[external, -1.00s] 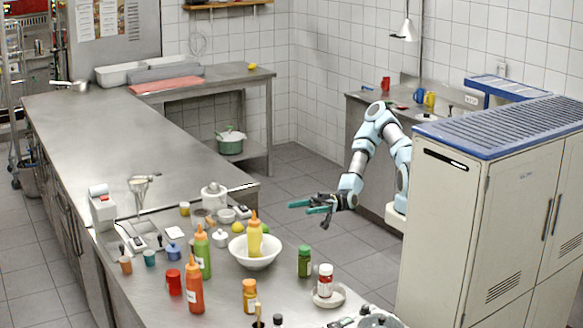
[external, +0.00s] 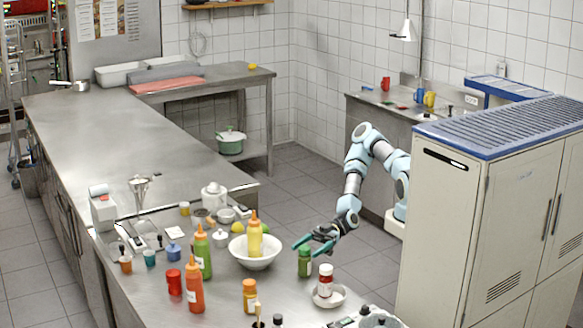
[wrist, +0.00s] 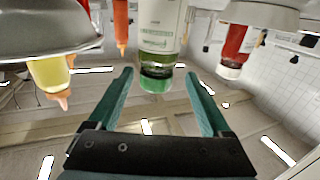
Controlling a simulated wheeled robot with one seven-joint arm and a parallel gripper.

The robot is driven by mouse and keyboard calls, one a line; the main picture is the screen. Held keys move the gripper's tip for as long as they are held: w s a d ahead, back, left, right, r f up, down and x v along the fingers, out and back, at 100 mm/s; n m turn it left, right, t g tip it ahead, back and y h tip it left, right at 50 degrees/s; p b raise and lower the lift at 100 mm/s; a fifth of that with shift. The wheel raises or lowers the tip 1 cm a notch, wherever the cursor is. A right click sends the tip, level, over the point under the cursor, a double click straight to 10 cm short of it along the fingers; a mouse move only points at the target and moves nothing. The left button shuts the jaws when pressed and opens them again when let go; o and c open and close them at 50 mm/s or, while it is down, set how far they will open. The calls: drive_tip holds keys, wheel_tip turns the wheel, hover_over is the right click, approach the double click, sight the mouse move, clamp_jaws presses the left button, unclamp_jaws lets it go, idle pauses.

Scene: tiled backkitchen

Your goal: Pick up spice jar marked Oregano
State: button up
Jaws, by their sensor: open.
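A green spice jar (external: 305,262) with a darker green lid stands upright near the right edge of the steel counter. Its label is too small to read, so I cannot confirm it says Oregano. In the wrist view, which looks upside down, the green jar (wrist: 158,45) shows a white label and lies straight ahead, beyond and between the fingertips. My gripper (external: 312,243) is open and empty, with teal fingers, just above and behind the jar's lid in the external view. The open fingers also show in the wrist view (wrist: 159,76).
A red jar with a white lid (external: 325,281) stands on a saucer (external: 338,297) just right of the green jar. An orange-capped jar (external: 249,297) stands in front. Free counter surrounds the green jar.

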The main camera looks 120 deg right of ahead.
sight(302, 253)
drive_tip(key=shift+d+f+b+x, duration=0.1)
drive_tip(key=shift+f+b+x, duration=0.1)
drive_tip(key=shift+x, duration=0.8)
drive_tip(key=shift+d+f+b+x, duration=0.1)
drive_tip(key=shift+b+x, duration=0.1)
drive_tip(key=shift+x, duration=0.85)
clamp_jaws()
